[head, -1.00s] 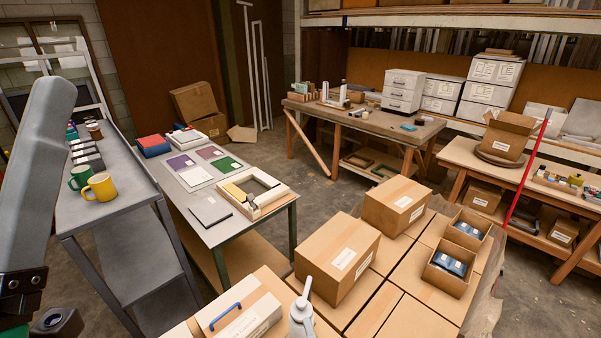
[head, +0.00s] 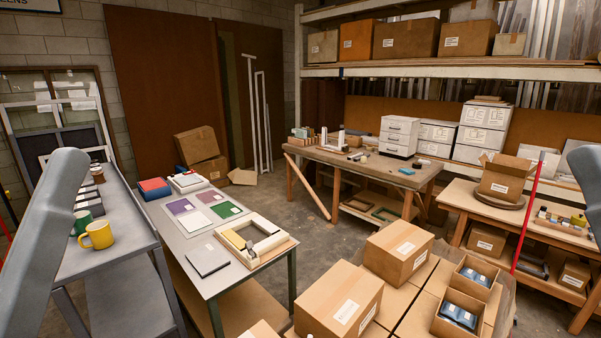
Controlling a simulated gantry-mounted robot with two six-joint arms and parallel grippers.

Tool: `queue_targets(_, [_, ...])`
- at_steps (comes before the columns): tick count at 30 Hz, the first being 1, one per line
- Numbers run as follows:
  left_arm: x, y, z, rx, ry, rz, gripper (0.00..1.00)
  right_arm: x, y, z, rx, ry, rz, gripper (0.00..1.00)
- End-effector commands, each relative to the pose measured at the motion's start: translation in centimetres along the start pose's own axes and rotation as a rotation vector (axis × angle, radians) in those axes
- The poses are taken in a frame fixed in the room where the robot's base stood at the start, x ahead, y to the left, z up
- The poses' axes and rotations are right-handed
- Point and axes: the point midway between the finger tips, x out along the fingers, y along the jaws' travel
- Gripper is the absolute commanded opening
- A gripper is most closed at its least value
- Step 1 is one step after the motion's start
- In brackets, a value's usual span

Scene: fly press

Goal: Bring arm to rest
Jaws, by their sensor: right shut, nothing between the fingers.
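The grey upper part of my left arm (head: 42,235) runs down the left edge of the head view. It passes in front of the grey bench. Its gripper is out of the picture. A grey part of my right arm (head: 585,185) shows at the right edge, in front of the right-hand wooden bench. I cannot make out the right fingertips clearly; that gripper is shut with nothing in it. Neither arm visibly holds anything.
A yellow mug (head: 98,235) stands on the grey bench (head: 125,243) near my left arm. A table with coloured sheets (head: 183,206) and a wooden frame (head: 252,240) is beside it. Cartons (head: 340,302) fill the front middle. A red pole (head: 527,215) stands at right.

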Motion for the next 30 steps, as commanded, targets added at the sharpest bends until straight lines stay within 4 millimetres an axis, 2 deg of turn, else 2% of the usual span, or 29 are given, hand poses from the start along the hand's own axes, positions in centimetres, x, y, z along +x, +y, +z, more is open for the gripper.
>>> queue_targets(1, [2.8, 0.0, -2.8, 0.0, 0.006, 0.0, 0.98, 2.8, 0.0, -2.6, 0.002, 0.002, -0.001, 0.0])
queue_targets(6, [7.0, 0.0, -6.7, 0.0, 0.006, 0.0, 0.98, 7.0, 0.0, -6.4, 0.005, 0.001, -0.002, 0.0])
queue_targets(11, [9.9, 0.0, -9.4, 0.0, 0.006, 0.0, 0.98, 9.9, 0.0, -9.1, 0.006, 0.0, -0.003, 0.0])
queue_targets(14, [10.3, 0.0, -9.8, 0.0, 0.005, 0.0, 0.98, 10.4, 0.0, -9.5, 0.007, 0.0, -0.003, 0.0])
queue_targets(30, [10.0, 0.0, -9.5, 0.0, 0.004, 0.0, 0.98, 10.1, 0.0, -9.2, 0.008, 0.0, -0.003, 0.0])
